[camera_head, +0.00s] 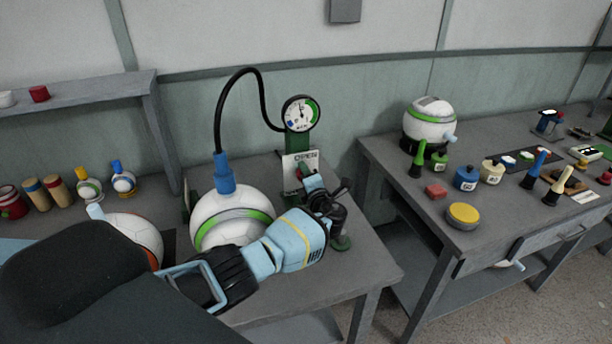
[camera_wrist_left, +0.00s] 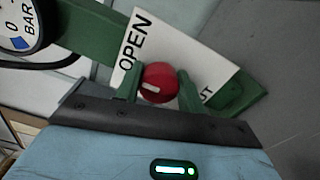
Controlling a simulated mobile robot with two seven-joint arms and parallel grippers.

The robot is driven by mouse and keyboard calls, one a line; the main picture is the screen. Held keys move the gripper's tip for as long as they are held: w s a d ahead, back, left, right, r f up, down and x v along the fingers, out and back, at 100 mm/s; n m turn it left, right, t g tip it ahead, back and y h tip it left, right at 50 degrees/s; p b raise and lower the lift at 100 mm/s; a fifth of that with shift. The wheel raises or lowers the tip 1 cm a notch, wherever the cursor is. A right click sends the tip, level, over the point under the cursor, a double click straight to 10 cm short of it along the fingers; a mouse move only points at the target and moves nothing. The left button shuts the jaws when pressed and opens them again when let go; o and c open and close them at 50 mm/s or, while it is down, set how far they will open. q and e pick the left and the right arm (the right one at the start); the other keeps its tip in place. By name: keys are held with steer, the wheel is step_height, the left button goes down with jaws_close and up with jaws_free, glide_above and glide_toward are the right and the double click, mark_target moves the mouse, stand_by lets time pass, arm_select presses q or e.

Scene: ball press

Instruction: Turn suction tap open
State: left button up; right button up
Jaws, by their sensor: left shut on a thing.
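The suction tap has a round red knob (camera_wrist_left: 159,72) with a short white mark, on a green stand (camera_wrist_left: 86,35). A white sign (camera_wrist_left: 135,50) behind it reads OPEN on the left and ends in "UT" at the lower right. My left gripper (camera_wrist_left: 158,88) is shut on the red knob, one green finger on each side. In the head view my left gripper (camera_head: 318,190) is in front of the sign. My right gripper is not in view.
A gauge (camera_head: 301,113) tops the post, with a black hose (camera_head: 242,72) running to a blue fitting (camera_head: 225,175) on a white-and-green ball (camera_head: 215,212). Another ball (camera_head: 140,232) lies to the left, by my arm. A second table (camera_head: 400,165) at right carries several small items.

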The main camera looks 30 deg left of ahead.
arm_select(q)
steer(key=o, duration=1)
steer(key=shift+c, duration=0.2)
steer(key=v, duration=0.8)
steer(key=shift+f, duration=0.1)
